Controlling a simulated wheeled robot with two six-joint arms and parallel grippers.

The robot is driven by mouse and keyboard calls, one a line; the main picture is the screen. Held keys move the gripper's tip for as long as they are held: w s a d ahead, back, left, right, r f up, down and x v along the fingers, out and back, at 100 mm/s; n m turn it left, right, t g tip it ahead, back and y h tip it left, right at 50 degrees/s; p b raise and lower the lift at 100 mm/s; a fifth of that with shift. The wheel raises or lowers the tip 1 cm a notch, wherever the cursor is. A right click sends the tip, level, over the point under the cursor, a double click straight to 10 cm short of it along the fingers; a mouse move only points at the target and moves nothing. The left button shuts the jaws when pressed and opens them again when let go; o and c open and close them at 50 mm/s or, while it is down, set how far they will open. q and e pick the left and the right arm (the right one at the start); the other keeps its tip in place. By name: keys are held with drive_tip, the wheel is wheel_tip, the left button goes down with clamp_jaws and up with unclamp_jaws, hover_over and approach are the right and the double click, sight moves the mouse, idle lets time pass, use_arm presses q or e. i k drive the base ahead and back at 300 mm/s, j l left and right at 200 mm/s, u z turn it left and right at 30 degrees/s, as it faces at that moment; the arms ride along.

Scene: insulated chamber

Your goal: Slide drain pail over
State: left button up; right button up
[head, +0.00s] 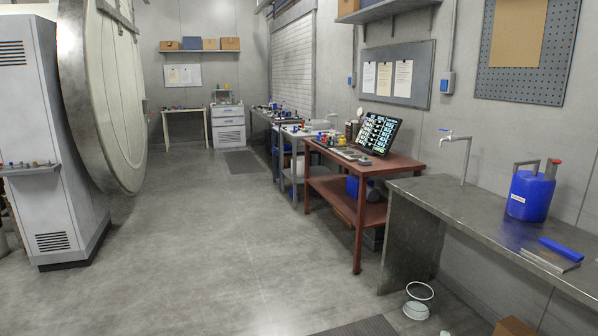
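A small white pail (416,311) stands on the floor near the bottom of the head view, by the front leg panel of the grey metal bench (440,200). A white ring, its rim or raised handle, shows above it; I cannot tell which. A wall tap (456,137) with a thin vertical pipe is above the bench's far end, not directly over the pail in the picture. Neither of my grippers is in view.
A blue canister (531,194) and a blue-handled tool (560,249) are on the bench. A cardboard box (513,327) and dark mat (362,328) lie near the pail. A red-brown table (395,170) holds a screen.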

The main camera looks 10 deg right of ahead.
sight(300, 159)
drive_tip(key=i, duration=8)
drive_tip(key=j, duration=0.1)
